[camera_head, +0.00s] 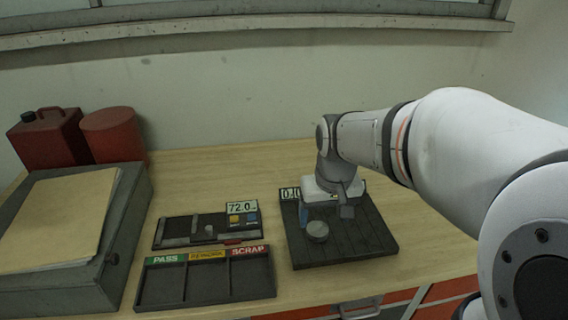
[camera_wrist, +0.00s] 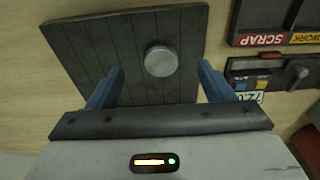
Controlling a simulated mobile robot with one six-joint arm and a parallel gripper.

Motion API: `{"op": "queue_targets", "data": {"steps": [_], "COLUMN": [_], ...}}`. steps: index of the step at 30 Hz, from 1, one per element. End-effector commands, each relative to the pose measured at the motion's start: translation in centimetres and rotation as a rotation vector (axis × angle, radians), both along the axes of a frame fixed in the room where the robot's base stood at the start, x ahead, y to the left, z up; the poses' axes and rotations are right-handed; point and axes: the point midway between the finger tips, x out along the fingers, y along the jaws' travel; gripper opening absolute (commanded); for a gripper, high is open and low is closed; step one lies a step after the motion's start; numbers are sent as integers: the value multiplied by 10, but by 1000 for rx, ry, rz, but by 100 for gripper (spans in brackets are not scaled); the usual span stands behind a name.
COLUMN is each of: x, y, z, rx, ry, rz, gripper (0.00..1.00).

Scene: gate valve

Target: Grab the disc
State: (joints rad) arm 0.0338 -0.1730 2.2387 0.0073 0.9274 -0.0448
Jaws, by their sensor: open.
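A small grey metal disc (camera_head: 317,231) sits on the dark grooved plate (camera_head: 362,245) on the workbench. In the wrist view the disc (camera_wrist: 160,61) lies on the plate (camera_wrist: 88,40), ahead of the fingertips and roughly midway between them. My gripper (camera_wrist: 160,72) is open and empty, its two blue fingers spread to either side. In the head view my gripper (camera_head: 322,215) is over the left part of the plate, close to the disc; one finger shows behind the disc and the other side is partly hidden.
A sorting tray (camera_head: 205,290) labelled PASS, REWORK and SCRAP stands left of the plate. Behind it is a gauge (camera_head: 190,230) reading 72.0 with a small part on it. A grey case with a folder (camera_head: 50,220), a red can (camera_head: 50,138) and a red cylinder (camera_head: 113,133) stand at left.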

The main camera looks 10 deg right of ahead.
Motion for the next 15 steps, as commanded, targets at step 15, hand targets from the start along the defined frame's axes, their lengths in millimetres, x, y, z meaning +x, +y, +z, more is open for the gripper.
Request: {"op": "queue_targets", "data": {"steps": [15], "x": [37], "y": [1], "z": [-30], "rx": [0], "ry": [31], "rz": [-4], "gripper": [74]}}
